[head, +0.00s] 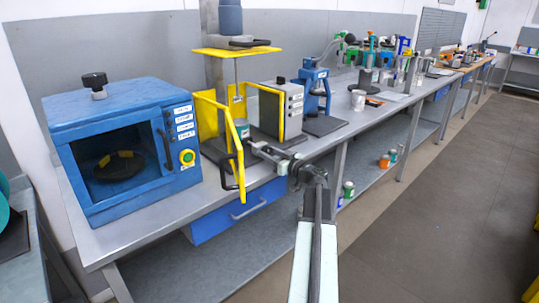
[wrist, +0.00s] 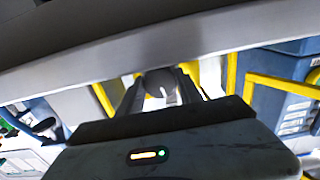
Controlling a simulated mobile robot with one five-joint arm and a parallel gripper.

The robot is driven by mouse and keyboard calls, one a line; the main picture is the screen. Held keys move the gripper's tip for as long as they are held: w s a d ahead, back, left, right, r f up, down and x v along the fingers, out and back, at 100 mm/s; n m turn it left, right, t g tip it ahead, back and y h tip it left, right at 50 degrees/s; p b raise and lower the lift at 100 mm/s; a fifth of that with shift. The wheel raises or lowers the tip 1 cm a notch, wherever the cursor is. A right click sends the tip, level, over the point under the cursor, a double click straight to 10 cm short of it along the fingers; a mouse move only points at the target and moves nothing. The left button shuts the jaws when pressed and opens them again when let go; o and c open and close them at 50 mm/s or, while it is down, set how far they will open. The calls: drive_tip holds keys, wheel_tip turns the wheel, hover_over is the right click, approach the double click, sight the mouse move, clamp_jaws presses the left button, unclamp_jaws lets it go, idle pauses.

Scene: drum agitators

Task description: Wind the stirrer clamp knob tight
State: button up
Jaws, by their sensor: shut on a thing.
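The stirrer has a grey column (head: 213,75), a dark motor head (head: 230,18), a yellow top plate (head: 237,52) and yellow guard panels (head: 233,140). My gripper (head: 256,149) reaches in from the right at the guard's lower right side. In the wrist view my gripper (wrist: 160,80) is shut on a round grey knob (wrist: 160,84) with a pale mark on it. The knob is partly hidden by my gripper body in that view. I cannot make it out in the head view.
A blue oven-like box (head: 125,140) stands left on the grey bench (head: 150,225). A grey control box (head: 277,108) and a blue press (head: 318,90) stand right of the stirrer. A broad grey bar (wrist: 120,50) crosses the wrist view close by. The floor (head: 420,210) at right is clear.

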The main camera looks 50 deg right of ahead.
drive_tip(key=m, duration=0.2)
drive_tip(key=shift+m, duration=0.3)
drive_tip(key=o, duration=1.4)
drive_tip(key=s, duration=0.7)
drive_tip(key=shift+s+a, duration=0.25)
drive_tip(key=shift+s, duration=0.15)
